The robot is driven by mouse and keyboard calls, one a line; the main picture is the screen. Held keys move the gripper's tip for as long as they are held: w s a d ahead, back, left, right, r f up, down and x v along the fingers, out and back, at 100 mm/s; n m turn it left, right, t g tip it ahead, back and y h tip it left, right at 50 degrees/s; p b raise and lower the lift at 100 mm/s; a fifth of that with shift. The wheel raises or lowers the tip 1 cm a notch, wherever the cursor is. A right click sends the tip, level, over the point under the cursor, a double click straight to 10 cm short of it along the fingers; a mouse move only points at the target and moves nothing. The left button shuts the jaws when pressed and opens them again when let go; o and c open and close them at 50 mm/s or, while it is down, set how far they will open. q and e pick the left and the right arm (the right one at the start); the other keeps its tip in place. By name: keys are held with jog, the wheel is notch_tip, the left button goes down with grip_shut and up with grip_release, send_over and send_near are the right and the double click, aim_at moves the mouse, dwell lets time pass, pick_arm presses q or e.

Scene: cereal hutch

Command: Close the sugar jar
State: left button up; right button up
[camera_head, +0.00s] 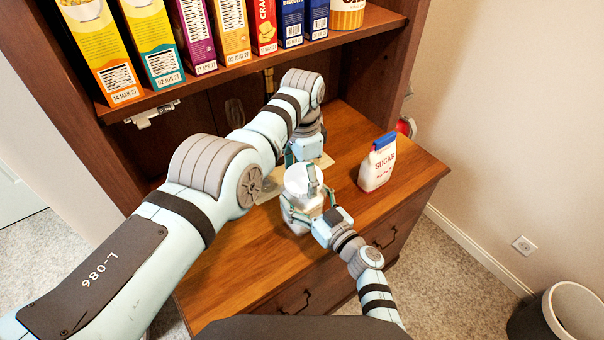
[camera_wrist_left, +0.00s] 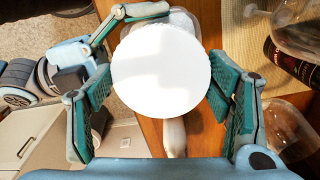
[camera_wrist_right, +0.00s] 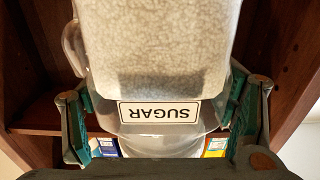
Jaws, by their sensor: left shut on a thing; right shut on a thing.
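The clear glass sugar jar (camera_head: 300,219) stands near the front of the wooden counter. In the right wrist view its SUGAR label (camera_wrist_right: 160,111) is upside down, with white sugar (camera_wrist_right: 160,45) inside. My right gripper (camera_head: 313,207) is shut around the jar, a finger on each side. My left gripper (camera_head: 302,167) is shut on a round white lid (camera_wrist_left: 162,72), which also shows in the head view (camera_head: 298,180). The lid is over the jar and hides its mouth; I cannot tell whether they touch. A white piece (camera_wrist_left: 174,137) shows below the lid in the left wrist view.
A sugar bag (camera_head: 378,165) with a blue top stands on the counter (camera_head: 240,264) to the right of the jar. A shelf (camera_head: 225,77) of boxes is behind, above my left wrist. Clear glass objects (camera_wrist_left: 292,130) show at right in the left wrist view.

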pick_arm(q)
jog(key=shift+s, duration=0.1)
jog(key=n, duration=0.5)
jog(key=shift+n, duration=1.2)
jog(key=n, duration=0.5)
jog(key=shift+r+h, duration=0.1)
jog(key=shift+h, duration=0.3)
jog(key=n, duration=0.3)
jog(key=shift+f, duration=0.35)
